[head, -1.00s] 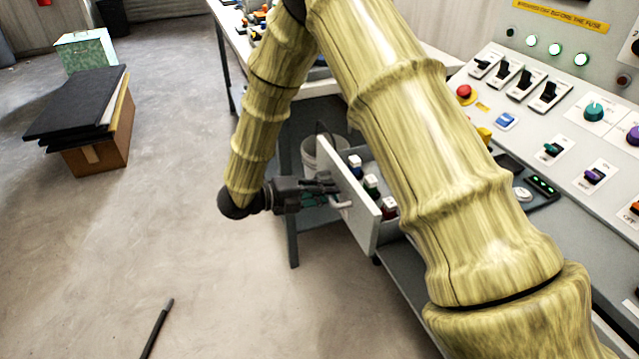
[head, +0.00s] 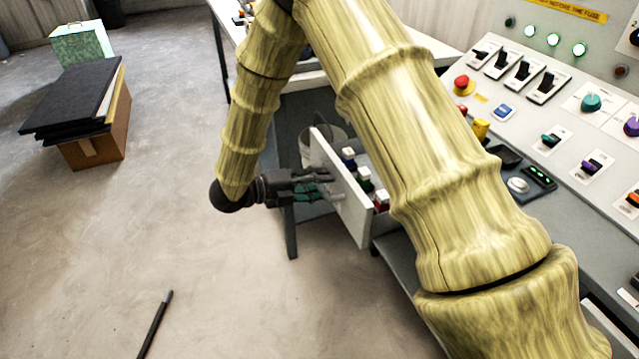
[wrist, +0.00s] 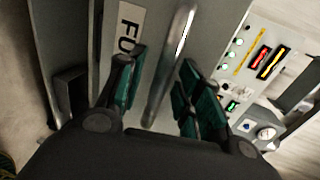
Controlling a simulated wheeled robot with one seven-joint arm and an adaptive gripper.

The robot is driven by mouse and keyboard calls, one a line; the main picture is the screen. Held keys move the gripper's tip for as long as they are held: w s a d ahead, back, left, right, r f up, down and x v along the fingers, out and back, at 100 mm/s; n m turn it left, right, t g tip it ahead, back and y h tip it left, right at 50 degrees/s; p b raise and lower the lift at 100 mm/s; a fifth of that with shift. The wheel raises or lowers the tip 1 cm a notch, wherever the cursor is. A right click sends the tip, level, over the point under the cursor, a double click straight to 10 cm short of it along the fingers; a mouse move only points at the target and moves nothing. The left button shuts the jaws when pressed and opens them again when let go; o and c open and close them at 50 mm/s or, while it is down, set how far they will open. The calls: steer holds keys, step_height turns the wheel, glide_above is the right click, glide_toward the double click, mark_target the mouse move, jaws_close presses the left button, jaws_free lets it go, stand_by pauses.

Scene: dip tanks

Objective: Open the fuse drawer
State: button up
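The fuse drawer (head: 342,190) stands pulled out from the console's left end, its pale front facing my gripper. In the wrist view the metal bar handle (wrist: 172,60) runs up the drawer front, beside a partly hidden label (wrist: 130,25) reading "FU". My gripper (head: 328,186) is at the drawer front. Its green-padded fingers (wrist: 160,85) are apart, one on each side of the handle in the picture, with gaps showing. I cannot tell how deep the handle lies between them.
The sloped console (head: 560,120) with switches and knobs fills the right. A bucket (head: 313,150) stands behind the drawer. A brown box (head: 95,150) with dark panels on it and a black rod (head: 155,322) are on the floor. Floor left of the drawer is clear.

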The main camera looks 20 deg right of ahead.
steer(key=shift+a, duration=0.1)
steer(key=v, duration=1.2)
